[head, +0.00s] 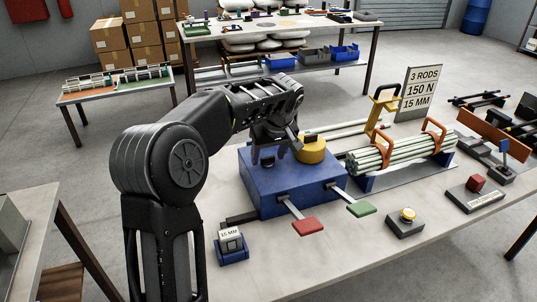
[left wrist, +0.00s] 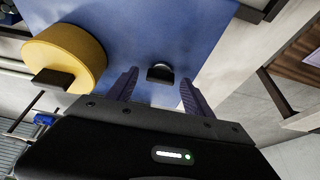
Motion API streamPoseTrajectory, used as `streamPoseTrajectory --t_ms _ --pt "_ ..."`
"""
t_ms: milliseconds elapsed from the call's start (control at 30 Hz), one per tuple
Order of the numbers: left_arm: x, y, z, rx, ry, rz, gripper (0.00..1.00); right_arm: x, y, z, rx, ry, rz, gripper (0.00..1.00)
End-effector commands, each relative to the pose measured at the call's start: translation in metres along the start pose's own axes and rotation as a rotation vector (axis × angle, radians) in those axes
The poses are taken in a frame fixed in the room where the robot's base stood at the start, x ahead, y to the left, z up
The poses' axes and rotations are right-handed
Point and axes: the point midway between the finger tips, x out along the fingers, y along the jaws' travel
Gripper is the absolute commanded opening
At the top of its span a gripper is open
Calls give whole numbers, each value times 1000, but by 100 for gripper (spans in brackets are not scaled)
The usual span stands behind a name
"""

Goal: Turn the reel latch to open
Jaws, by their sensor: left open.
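A blue box (head: 290,187) stands on the pale table. A yellow drum (head: 312,150) with a dark bar sits on its top; it also shows in the left wrist view (left wrist: 65,50). A small black knob (head: 267,161) is on the box top left of the drum. My left gripper (head: 279,150) is above the box, fingers pointing down, open and empty. In the left wrist view the knob (left wrist: 160,74) appears between the spread fingers (left wrist: 158,84), with gaps on both sides. I cannot tell which part is the reel latch. My right gripper is not in view.
Red (head: 307,227) and green (head: 360,209) paddles project from the box front. A rod bundle (head: 385,155) with orange handles lies right. A button box (head: 405,222) and a small block marked 15 MM (head: 231,243) sit near the front edge. A sign (head: 418,92) stands behind.

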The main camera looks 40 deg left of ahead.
Motion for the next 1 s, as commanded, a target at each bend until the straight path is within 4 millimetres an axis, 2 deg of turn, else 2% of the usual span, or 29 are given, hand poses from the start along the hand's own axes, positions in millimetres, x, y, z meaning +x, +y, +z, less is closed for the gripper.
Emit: streamPoseTrajectory --t_ms 167,900,1000 --pt "0 0 0 0 0 0 60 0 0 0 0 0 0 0" --pt "0 0 0 0 0 1 0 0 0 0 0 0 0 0" --pt "0 0 0 0 0 1 0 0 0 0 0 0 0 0"
